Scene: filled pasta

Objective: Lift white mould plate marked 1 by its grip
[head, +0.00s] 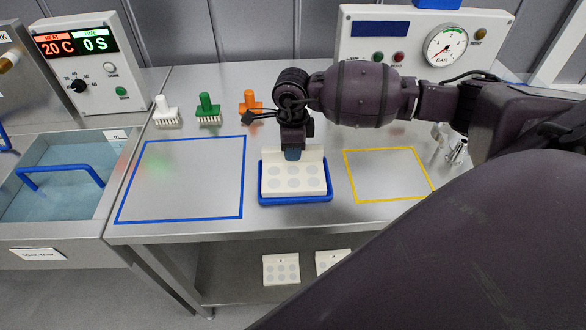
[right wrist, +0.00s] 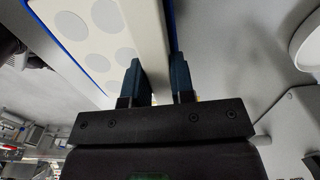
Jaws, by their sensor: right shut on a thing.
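A white mould plate (head: 295,177) with rows of round grey cavities sits at the blue tray (head: 296,200) in the middle of the table. It also shows in the right wrist view (right wrist: 128,18). My right gripper (head: 292,154) is at the plate's back edge, where an upright grip stands. Its two blue fingers (right wrist: 159,82) are on either side of the pale grip, shut on it. I cannot tell whether the plate is clear of the tray. The number on this plate is hidden or too small to read. My left gripper is not in view.
A blue-outlined square (head: 185,180) is empty on the left, a yellow-outlined one (head: 390,175) on the right. White (head: 166,112), green (head: 207,108) and orange (head: 249,105) brush-like tools stand behind. Two white plates (head: 281,269) lie on the lower shelf. A water tank (head: 60,185) is at left.

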